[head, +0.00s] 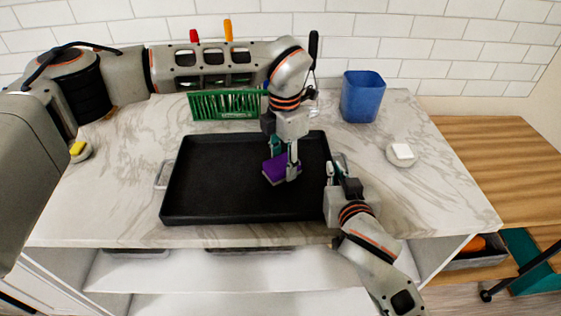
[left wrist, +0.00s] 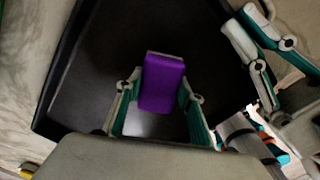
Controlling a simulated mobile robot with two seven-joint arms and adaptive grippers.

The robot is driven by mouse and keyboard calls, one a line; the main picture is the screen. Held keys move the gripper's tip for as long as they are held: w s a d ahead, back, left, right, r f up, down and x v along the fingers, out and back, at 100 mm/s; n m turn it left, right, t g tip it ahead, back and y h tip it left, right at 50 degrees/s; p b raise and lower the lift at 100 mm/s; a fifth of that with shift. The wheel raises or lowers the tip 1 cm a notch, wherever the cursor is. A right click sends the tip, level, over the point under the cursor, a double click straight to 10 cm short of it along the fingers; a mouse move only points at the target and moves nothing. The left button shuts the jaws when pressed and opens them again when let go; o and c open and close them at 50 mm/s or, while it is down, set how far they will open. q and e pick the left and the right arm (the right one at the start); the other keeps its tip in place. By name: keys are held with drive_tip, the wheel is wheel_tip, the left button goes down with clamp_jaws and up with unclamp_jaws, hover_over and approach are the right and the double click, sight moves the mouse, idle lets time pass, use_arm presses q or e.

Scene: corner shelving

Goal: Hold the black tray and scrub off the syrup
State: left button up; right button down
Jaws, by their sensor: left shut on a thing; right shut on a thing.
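The black tray (head: 230,185) lies flat on the marble counter, with a metal handle (head: 161,175) showing at its left end. My left gripper (head: 284,170) reaches down over the tray's right part and is shut on a purple sponge (head: 275,170). The sponge also shows between the fingers in the left wrist view (left wrist: 162,83); it is low over the tray floor, and I cannot tell if it touches. My right gripper (head: 338,172) is shut on the handle at the tray's right end, which it mostly hides. I cannot make out any syrup on the visible tray floor.
A green rack (head: 224,105) and a blue cup (head: 362,97) stand behind the tray. A dish with a white block (head: 402,152) is at the right, and one with a yellow block (head: 78,149) at the far left. Open shelves lie below the counter's front edge.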

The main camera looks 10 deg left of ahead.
sight(268, 161)
use_arm(q)
drive_tip(key=shift+s+a, duration=0.2)
drive_tip(key=shift+a, duration=0.7)
drive_tip(key=shift+s+a, duration=0.15)
drive_tip(key=shift+a, duration=0.75)
drive_tip(key=shift+d+r, duration=0.1)
drive_tip(key=shift+r, duration=3.95)
use_arm(e)
drive_tip(key=c, duration=2.2)
unclamp_jaws()
drive_tip(key=shift+o, duration=0.2)
drive_tip(key=v, duration=1.2)
drive_tip(key=shift+a, duration=0.1)
